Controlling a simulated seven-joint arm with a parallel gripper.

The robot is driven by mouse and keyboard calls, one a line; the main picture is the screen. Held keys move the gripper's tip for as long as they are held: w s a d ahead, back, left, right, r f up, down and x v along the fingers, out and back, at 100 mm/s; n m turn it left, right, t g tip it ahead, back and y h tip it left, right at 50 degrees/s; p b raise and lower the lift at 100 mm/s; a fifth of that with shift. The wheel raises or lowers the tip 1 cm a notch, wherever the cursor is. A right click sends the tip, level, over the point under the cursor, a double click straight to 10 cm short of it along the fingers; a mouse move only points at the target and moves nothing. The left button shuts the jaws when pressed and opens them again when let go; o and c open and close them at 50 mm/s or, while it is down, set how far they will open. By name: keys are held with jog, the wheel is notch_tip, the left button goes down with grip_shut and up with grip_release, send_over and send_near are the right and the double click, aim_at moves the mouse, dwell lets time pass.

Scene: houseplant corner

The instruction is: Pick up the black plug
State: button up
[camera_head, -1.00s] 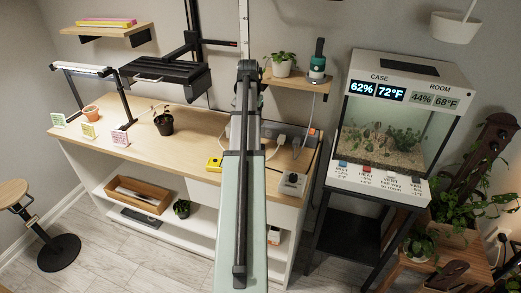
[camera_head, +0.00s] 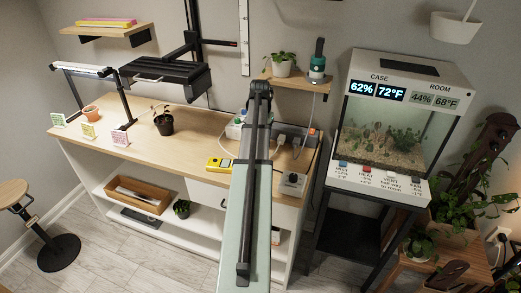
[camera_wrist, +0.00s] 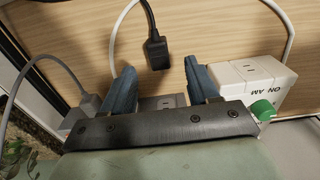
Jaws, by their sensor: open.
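The black plug (camera_wrist: 156,52) shows in the wrist view on the wooden tabletop, its dark cord running to the top edge of the picture. My gripper (camera_wrist: 159,76) is open, its two blue fingers apart and empty. In the picture, the plug is just above the gap between the fingertips, nearer the left one. A grey socket block (camera_wrist: 168,102) shows behind the fingers, partly hidden by the gripper body. In the head view I cannot make out the plug or my fingers; my arm covers that part of the bench.
A white timer (camera_wrist: 252,78) with a green knob (camera_wrist: 263,110) sits close to the right finger. A grey plug (camera_wrist: 88,103) with a cord is left of the left finger. A white cable loops above. On the bench (camera_head: 190,125), a yellow meter (camera_head: 219,164) lies left of my arm.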

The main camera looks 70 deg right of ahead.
jog(key=shift+s+a+f, duration=0.1)
jog(key=shift+f, duration=2.55)
grip_shut()
